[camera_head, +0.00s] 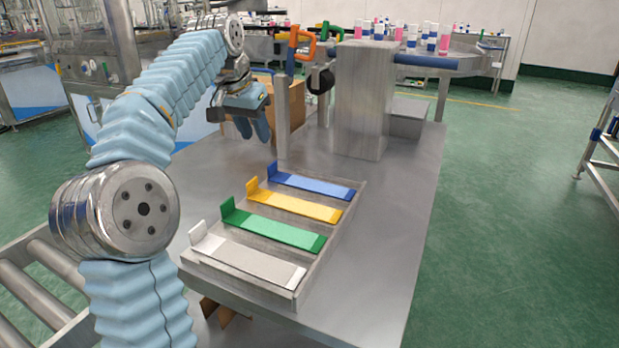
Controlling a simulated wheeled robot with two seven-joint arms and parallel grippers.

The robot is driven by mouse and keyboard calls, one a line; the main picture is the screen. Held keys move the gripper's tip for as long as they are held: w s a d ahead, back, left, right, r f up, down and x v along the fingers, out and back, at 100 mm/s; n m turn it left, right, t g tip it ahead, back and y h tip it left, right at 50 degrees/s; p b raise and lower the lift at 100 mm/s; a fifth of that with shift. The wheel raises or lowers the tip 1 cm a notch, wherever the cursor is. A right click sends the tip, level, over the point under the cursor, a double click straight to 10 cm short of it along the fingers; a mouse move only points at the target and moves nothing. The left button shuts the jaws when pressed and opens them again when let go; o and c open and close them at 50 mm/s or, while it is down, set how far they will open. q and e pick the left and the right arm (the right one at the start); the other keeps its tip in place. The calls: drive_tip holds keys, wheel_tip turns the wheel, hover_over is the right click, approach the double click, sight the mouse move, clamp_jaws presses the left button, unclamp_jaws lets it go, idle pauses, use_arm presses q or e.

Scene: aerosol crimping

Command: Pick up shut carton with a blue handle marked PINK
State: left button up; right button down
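A brown carton (291,104) stands on the far left of the steel table, partly hidden behind my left gripper and a metal post. No PINK marking is readable on it. My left gripper (253,128) hangs in front of the carton with its light blue fingers pointing down. The fingers look a little apart, with nothing seen between them. A blue upright handle (292,50) and an orange bent handle show above the carton; I cannot tell whether either is joined to it. My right gripper is not in view.
A grey tray (335,236) holds blue (312,187), yellow (294,207), green (272,229) and white (248,260) strips. A grey metal block (361,100) with a blue bar (426,61) stands behind. The table's right side (400,215) is clear. Pink-and-white cans stand far back.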

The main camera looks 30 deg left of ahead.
use_arm(q)
drive_tip(key=x, duration=1.1)
drive_tip(key=shift+w+a, duration=0.1)
drive_tip(key=shift+w, duration=0.15)
clamp_jaws()
